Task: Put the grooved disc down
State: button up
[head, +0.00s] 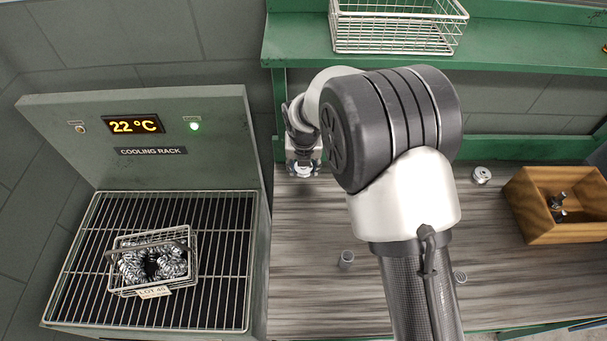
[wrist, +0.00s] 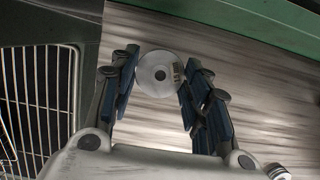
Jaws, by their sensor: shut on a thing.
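My gripper (head: 303,168) hangs over the back left of the wooden bench top, just right of the cooling rack. It is shut on the grooved disc, a pale round metal disc with a dark centre hole. In the wrist view the disc (wrist: 153,75) sits between the two fingertips, with its round face to the camera. In the head view the disc is small and partly covered by the fingers. I cannot tell whether it touches the bench (head: 312,230) or is held above it.
The cooling rack (head: 230,260) stands at left with a wire basket of springs (head: 118,282) on it. A wire basket (head: 392,38) sits on the green shelf.

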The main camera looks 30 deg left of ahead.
aim_at(303, 181)
jog(key=x, duration=0.1)
jog(key=b+x, duration=0.1)
jog(key=x, duration=0.1)
jog(key=b+x, duration=0.1)
jog(key=x, duration=0.1)
jog(key=shift+s+d+f, duration=0.1)
jog(key=shift+s, duration=0.2)
jog(key=o, duration=1.4)
jog(key=p+v, duration=0.3)
jog(key=v, duration=0.9)
jog(key=shift+s+d, duration=0.1)
jog(key=shift+d, duration=0.05)
